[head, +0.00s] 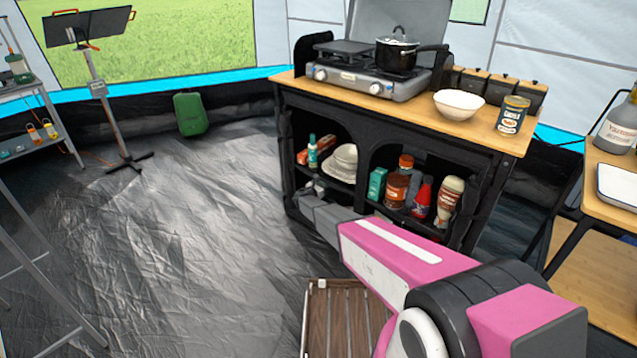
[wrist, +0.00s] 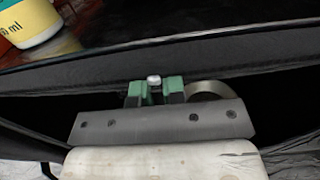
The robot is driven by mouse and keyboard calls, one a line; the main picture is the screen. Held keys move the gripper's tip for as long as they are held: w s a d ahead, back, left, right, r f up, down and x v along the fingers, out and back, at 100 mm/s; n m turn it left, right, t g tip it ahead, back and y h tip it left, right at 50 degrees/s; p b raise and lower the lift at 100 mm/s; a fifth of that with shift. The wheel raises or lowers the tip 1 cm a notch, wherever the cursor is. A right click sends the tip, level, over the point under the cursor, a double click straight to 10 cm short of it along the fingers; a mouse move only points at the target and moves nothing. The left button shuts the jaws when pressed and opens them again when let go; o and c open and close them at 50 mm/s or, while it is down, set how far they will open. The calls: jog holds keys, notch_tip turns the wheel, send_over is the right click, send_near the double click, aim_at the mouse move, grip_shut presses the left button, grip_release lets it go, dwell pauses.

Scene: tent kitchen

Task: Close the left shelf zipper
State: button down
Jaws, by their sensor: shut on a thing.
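The black fabric kitchen unit (head: 370,138) has two arched shelf openings under its wooden top. The left shelf (head: 345,183) is open and shows its contents. My gripper (wrist: 154,93) has green fingertips shut on a small silvery piece, which looks like the zipper pull (wrist: 153,80), at a black fabric edge. In the head view my gripper is small and partly hidden by my own arm, low in front of the left shelf. The zipper track cannot be made out.
The left shelf holds a teal bottle (head: 312,150) and pale dishes (head: 345,156). Bottles and jars (head: 396,188) fill the right shelf. A slatted wooden piece (head: 345,318) is on the floor in front. The grey floor (head: 190,220) to the left is clear.

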jog(key=shift+s+d, duration=0.15)
jog(key=shift+d, duration=0.05)
jog(key=c, duration=1.2)
grip_release()
jog(key=v, duration=1)
jog(key=shift+s+a, duration=0.25)
jog(key=shift+s, duration=0.05)
